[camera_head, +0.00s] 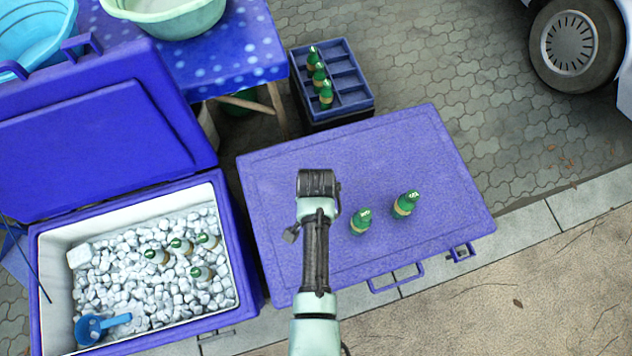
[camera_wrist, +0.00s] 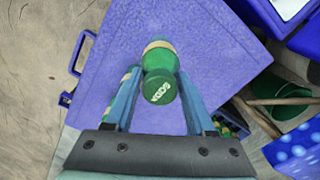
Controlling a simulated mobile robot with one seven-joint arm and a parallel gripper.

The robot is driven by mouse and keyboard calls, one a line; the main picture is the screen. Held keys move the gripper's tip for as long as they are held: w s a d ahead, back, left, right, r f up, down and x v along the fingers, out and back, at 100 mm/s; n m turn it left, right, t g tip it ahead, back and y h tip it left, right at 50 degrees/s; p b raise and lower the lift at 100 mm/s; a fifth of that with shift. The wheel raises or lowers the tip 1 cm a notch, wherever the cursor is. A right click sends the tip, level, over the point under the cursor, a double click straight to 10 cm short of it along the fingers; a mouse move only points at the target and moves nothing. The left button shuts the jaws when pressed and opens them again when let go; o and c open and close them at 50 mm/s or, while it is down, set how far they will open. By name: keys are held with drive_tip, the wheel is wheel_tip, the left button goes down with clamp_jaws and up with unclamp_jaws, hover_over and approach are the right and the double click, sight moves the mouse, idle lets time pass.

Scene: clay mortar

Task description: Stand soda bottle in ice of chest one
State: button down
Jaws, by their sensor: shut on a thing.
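My gripper (camera_wrist: 158,75) is shut on a green soda bottle (camera_wrist: 160,88) with a tan band, seen cap-on between the fingers in the wrist view. In the head view my arm covers this bottle; the wrist (camera_head: 318,185) is above the closed blue chest lid (camera_head: 270,190). Two more green bottles, a nearer one (camera_head: 361,221) and a farther one (camera_head: 406,204), stand on that lid to the right. An open blue chest (camera_head: 245,270) at left holds white ice (camera_head: 150,290) with several bottles (camera_head: 202,273) in it. No chest number is readable.
A blue scoop (camera_head: 100,327) lies in the ice at the front left. The open chest's lid (camera_head: 100,130) stands raised behind it. A dark crate (camera_head: 355,112) with several bottles, a spotted blue table (camera_head: 235,60) and a vehicle wheel (camera_head: 575,50) are farther back.

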wheel_tip(320, 180, up, 8)
drive_tip(key=p, duration=0.7)
drive_tip(key=shift+f, duration=0.25)
